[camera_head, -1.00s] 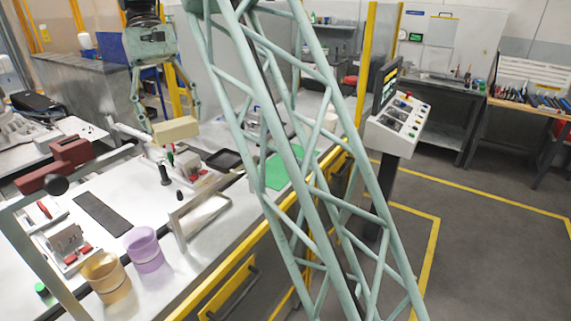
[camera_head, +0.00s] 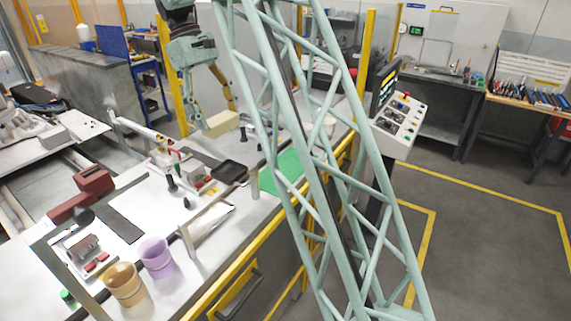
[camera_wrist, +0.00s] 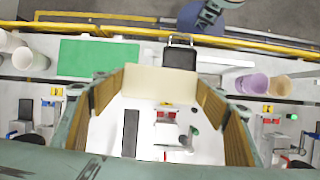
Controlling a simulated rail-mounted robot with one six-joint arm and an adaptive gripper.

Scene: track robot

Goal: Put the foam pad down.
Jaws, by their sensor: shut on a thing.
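The foam pad, a pale beige block (camera_head: 221,123), hangs in the air above the white bench. It also shows in the wrist view (camera_wrist: 158,84), spanning the space between the two fingers. My gripper (camera_head: 214,110) is shut on its two ends, and its tan inner finger faces show in the wrist view (camera_wrist: 158,92). The bench surface is visible beyond the pad, so it is clear of the bench. The pad hides part of what lies under it in the wrist view.
A black tray (camera_head: 230,172) and a green mat (camera_head: 283,172) lie on the bench. A purple cup (camera_head: 157,257) and a tan cup (camera_head: 124,284) stand near its front.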

